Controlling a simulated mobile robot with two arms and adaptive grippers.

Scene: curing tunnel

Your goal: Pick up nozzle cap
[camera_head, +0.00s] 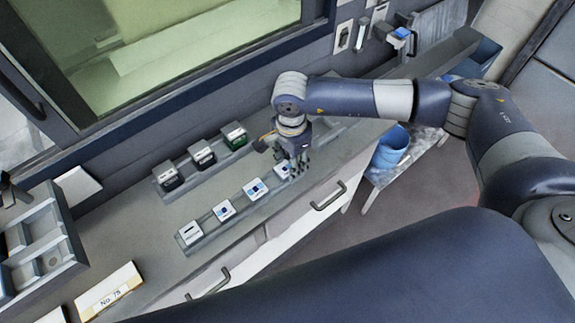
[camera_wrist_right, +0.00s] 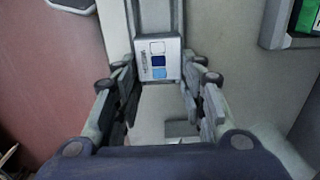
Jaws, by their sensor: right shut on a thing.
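My right gripper (camera_head: 293,172) is pointed down at the right end of the front rail. In the right wrist view its two fingers (camera_wrist_right: 159,90) stand on either side of a small white block (camera_wrist_right: 158,62) with white, dark blue and light blue squares on its label. The fingers are shut on this block. In the head view the block (camera_head: 283,168) is partly hidden by the gripper. I cannot tell whether it is clear of the rail. No part is clearly marked as a nozzle cap. My left gripper is not in view.
The front rail (camera_head: 207,222) holds more white blocks to the left. A back rail (camera_head: 164,179) holds dark and green-labelled blocks. A grey tray (camera_head: 74,262) and a "No 75" sign (camera_head: 107,290) stand at left.

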